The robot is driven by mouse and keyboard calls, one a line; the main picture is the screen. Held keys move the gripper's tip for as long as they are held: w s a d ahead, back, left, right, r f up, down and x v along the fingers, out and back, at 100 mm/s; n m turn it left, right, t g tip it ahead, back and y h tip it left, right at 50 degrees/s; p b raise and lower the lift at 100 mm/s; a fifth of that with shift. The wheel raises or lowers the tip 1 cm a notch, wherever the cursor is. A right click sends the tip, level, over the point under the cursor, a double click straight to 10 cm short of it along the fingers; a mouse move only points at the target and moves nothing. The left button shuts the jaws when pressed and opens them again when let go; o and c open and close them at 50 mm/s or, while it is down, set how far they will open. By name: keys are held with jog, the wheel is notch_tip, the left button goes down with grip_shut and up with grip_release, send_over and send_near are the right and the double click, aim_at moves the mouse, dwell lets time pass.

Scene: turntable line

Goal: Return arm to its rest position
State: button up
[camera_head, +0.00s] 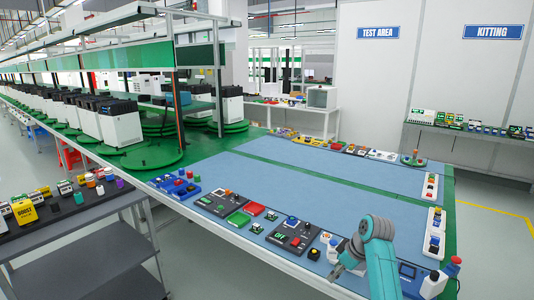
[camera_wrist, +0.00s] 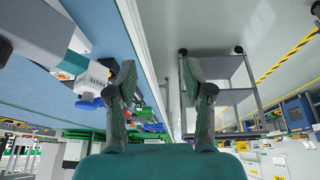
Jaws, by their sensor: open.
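My teal arm reaches in at the lower right of the head view. My gripper (camera_head: 342,270) hangs at the near edge of the blue-topped table (camera_head: 330,205), small and partly merged with the items there. In the wrist view, my gripper (camera_wrist: 158,82) has its two dark fingers spread wide apart, with nothing between them. A white labelled item (camera_wrist: 92,78) shows on the blue top, left of the left finger.
Coloured parts and black panels (camera_head: 292,235) line the table's near edge. White trays (camera_head: 433,236) stand along its right edge. A grey cart (camera_head: 85,245) stands at the left; white machines (camera_head: 120,122) stand on green turntables behind. The table's middle is clear.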

jog(key=s+a+f+m+t+h, duration=0.1)
jog(key=s+f+m, duration=0.1)
jog(key=s+f, duration=0.5)
jog(key=s+a+f+m+t, duration=0.1)
jog(key=s+f, duration=0.3)
jog(key=f, duration=0.7)
jog(key=s+f+m+t, duration=0.1)
jog(key=s+f, duration=0.2)
jog(key=s, duration=0.3)
jog(key=s+a+f+m+t+h, duration=0.1)
jog(key=s+f, duration=0.1)
jog(key=s, duration=0.4)
jog(key=s+f+m+t, duration=0.1)
jog(key=s+f, duration=0.2)
jog(key=s, duration=0.2)
jog(key=s+r+m+t+h, duration=0.15)
jog(key=s+r, duration=0.25)
jog(key=s, duration=0.7)
jog(key=s+r+m+t, duration=0.1)
jog(key=s+r+t, duration=0.15)
jog(key=s, duration=0.75)
jog(key=s+r+t, duration=0.1)
jog(key=s+r, duration=0.6)
jog(key=r, duration=0.2)
jog(key=s+r+m+t, duration=0.1)
jog(key=s+r, duration=0.5)
jog(key=r, duration=0.4)
jog(key=shift+s+a+t, duration=0.25)
jog(key=shift+s+t, duration=0.05)
jog(key=shift+s, duration=0.1)
